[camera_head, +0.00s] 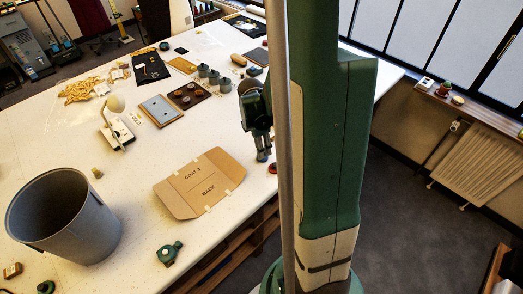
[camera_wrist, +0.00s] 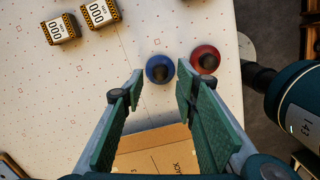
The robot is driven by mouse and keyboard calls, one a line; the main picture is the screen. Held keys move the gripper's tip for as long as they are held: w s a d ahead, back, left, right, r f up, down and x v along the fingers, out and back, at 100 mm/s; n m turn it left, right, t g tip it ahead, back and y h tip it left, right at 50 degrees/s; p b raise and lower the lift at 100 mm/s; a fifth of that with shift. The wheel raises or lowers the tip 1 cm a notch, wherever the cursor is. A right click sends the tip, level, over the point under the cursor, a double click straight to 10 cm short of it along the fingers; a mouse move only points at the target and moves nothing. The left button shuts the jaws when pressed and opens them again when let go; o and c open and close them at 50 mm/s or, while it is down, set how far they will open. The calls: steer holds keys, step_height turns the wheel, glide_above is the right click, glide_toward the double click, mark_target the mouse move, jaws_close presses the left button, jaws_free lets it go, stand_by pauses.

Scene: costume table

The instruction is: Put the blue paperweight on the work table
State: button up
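The blue paperweight (camera_wrist: 160,69), round with a dark knob, stands on the white speckled table (camera_wrist: 60,90) in the wrist view. My gripper (camera_wrist: 159,80) is open above the table, its green-padded fingers spread to either side, with the blue paperweight just past the fingertips and nothing between the pads. In the head view my gripper (camera_head: 262,152) hangs over the right edge area of the table (camera_head: 130,200). The blue paperweight cannot be made out there, and my arm hides part of that area.
A similar red piece (camera_wrist: 205,60) stands close right of the blue one. Brown cardboard (camera_head: 200,183) lies left of my gripper. Two striped blocks marked 000 (camera_wrist: 60,28) lie farther off. A grey bin (camera_head: 65,215) stands at the left. The table edge is near on the right.

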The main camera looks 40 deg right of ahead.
mark_target(257, 160)
step_height(257, 160, up, 9)
steer(key=a, duration=0.1)
steer(key=shift+w+r, duration=0.15)
stand_by(0.5)
stand_by(0.6)
steer(key=shift+a, duration=0.1)
steer(key=s+a+r+m+t, duration=0.2)
steer(key=a+r+m, duration=0.2)
steer(key=a, duration=0.5)
steer(key=s+a+r+m+t+y, duration=0.1)
steer(key=s+a+r+m+t, duration=0.1)
steer(key=a+r+m, duration=0.3)
steer(key=s+a+r+m+t, duration=0.2)
steer(key=a+r+m, duration=0.3)
steer(key=a+r, duration=0.4)
steer(key=a+t, duration=0.1)
steer(key=a, duration=0.4)
steer(key=shift+s+a+t, duration=0.3)
steer(key=shift+s+a, duration=0.05)
steer(key=shift+a, duration=0.05)
